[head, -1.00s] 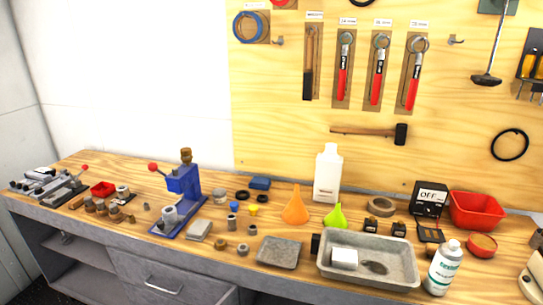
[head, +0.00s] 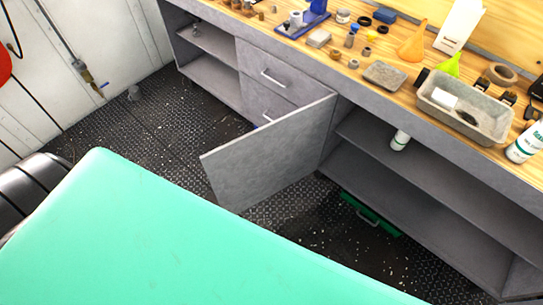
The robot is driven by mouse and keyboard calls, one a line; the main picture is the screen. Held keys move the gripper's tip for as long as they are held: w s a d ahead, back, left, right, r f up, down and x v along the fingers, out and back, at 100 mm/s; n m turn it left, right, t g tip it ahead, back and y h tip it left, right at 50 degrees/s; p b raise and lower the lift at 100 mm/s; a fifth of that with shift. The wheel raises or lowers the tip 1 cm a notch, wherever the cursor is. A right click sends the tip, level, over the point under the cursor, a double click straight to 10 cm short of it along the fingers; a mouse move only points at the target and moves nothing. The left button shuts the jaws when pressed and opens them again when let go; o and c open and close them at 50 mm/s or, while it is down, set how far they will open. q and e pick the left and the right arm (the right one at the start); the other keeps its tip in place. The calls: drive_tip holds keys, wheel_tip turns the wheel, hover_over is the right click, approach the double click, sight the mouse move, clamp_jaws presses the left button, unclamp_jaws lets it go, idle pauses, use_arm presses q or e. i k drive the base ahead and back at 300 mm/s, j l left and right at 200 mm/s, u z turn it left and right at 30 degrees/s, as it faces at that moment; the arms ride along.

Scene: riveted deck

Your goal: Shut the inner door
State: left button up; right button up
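A grey cabinet door (head: 268,155) under the workbench stands wide open in the head view. It is hinged at its right edge, near the drawers, and sticks out over the floor toward me. To its right the cabinet's inside shows, with a shelf (head: 440,180) and a white bottle (head: 400,140) on it. I cannot tell whether this door is the inner door; no other door is seen. Neither of my grippers is in view.
Two drawers with handles (head: 272,78) and an open shelf bay (head: 212,70) lie left of the door. A green case (head: 370,214) lies on the floor below the cabinet. A large turquoise surface (head: 170,240) fills the front. The benchtop holds a grey tray (head: 440,110).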

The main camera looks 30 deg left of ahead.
sight(245, 171)
drive_tip(key=k+j+z, duration=0.1)
drive_tip(key=z, duration=1.2)
drive_tip(key=k+j, duration=0.2)
drive_tip(key=j, duration=0.25)
drive_tip(key=k+j+z, duration=0.1)
drive_tip(key=j, duration=0.3)
drive_tip(key=k+j, duration=0.25)
drive_tip(key=j, duration=0.2)
drive_tip(key=k+j+z, duration=0.1)
drive_tip(key=j, duration=0.3)
drive_tip(key=k+j, duration=0.25)
drive_tip(key=j, duration=0.2)
drive_tip(key=k+j, duration=0.2)
drive_tip(key=j, duration=0.2)
drive_tip(key=k+j, duration=0.25)
drive_tip(key=j, duration=0.2)
drive_tip(key=k+j, duration=0.2)
drive_tip(key=j, duration=0.2)
drive_tip(key=i+j+z, duration=0.35)
drive_tip(key=j, duration=0.3)
drive_tip(key=i+j+z, duration=0.15)
drive_tip(key=k+j, duration=0.1)
drive_tip(key=j, duration=0.3)
